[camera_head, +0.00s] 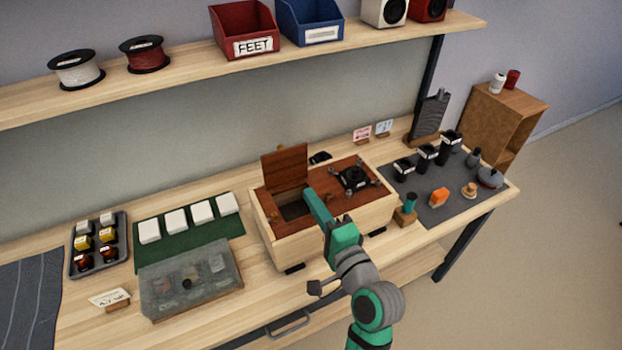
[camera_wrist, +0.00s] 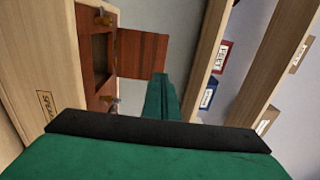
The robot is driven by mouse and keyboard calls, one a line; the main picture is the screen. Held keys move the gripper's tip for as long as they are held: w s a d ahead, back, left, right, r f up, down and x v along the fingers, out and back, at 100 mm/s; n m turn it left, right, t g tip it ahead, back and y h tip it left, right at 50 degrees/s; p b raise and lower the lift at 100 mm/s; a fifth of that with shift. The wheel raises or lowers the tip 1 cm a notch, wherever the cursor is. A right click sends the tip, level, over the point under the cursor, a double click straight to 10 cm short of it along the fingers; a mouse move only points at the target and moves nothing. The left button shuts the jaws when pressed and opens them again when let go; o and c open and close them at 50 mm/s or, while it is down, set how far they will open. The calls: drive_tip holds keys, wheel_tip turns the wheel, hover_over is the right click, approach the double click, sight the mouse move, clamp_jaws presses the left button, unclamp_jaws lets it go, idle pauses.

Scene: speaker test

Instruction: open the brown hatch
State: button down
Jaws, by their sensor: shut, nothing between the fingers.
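The brown hatch (camera_head: 284,168) is a dark reddish-brown lid standing upright at the back left of a wooden box (camera_head: 287,244). It also shows in the wrist view (camera_wrist: 142,54). Below it a dark opening (camera_head: 292,207) shows in the box top; its inside is mostly hidden. My gripper (camera_head: 312,196) is a green, shut, empty gripper over the box top, at the right side of the opening. In the wrist view its green finger (camera_wrist: 160,100) points toward the hatch. I cannot tell whether it touches the hatch.
A black round part (camera_head: 354,177) sits on the box's right half. A clear-lidded tray (camera_head: 190,280) and green mat (camera_head: 186,232) lie left. A grey mat (camera_head: 440,208) with several black cups lies right. A shelf (camera_head: 190,68) with bins runs above the back.

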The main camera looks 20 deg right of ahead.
sight(284, 155)
drive_tip(key=w, duration=1.3)
drive_tip(key=shift+w+a+r, duration=0.1)
drive_tip(key=shift+w, duration=0.2)
drive_tip(key=shift+s+a, duration=0.15)
